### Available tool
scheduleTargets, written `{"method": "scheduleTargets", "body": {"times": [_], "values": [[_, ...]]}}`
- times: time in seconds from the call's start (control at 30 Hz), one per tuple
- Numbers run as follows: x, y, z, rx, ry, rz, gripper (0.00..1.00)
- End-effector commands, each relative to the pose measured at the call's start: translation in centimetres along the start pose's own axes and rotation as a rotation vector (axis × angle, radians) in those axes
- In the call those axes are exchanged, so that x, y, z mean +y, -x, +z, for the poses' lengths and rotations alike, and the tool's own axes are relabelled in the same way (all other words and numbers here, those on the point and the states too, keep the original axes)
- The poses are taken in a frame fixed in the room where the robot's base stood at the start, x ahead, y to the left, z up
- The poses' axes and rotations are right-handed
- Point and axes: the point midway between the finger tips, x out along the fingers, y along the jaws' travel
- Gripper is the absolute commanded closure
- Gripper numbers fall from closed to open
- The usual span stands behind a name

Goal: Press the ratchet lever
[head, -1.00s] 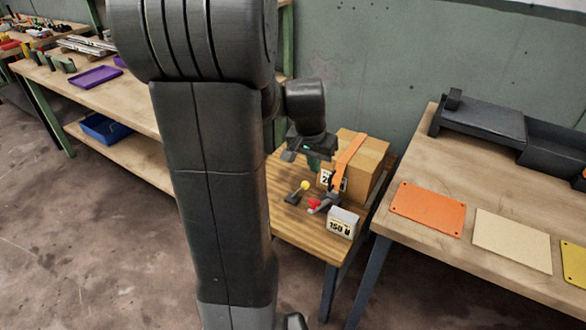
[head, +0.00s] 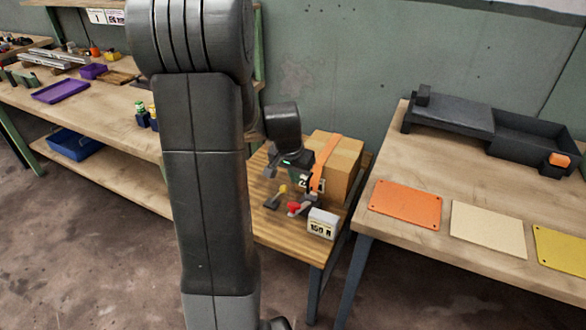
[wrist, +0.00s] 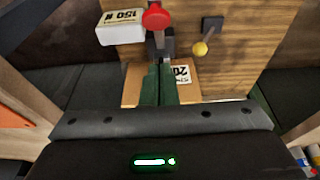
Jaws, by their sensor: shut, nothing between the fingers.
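The ratchet lever with a red tip (head: 294,208) sits at the lower end of the orange strap (head: 326,163) on the small wooden table. In the wrist view its red knob (wrist: 156,16) is at the top, with a dark metal body below it. My gripper (head: 303,181) is shut and empty, just in front of the box and above the ratchet's rear part. Its green fingers (wrist: 159,72) are together and point at the dark body. Whether they touch it I cannot tell. My gripper partly hides the ratchet in the head view.
A cardboard box (head: 342,160) stands right behind the ratchet. A yellow-knobbed lever (head: 283,189) stands to its left, and a white block marked 150 N (head: 322,223) to its right. A workbench with coloured mats (head: 405,204) is close on the right.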

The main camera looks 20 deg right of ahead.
Motion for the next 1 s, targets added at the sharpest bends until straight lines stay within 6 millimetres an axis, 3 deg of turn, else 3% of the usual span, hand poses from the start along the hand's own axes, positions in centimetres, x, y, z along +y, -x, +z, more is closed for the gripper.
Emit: {"method": "scheduleTargets", "body": {"times": [0.13,0.33,1.0], "values": [[0.1,-3.1,0.1,-0.004,0.0,0.002,1.0],[0.0,-5.2,2.0,-0.002,0.001,0.001,1.0],[0.1,-6.2,2.8,0.004,-0.001,0.0,1.0]]}}
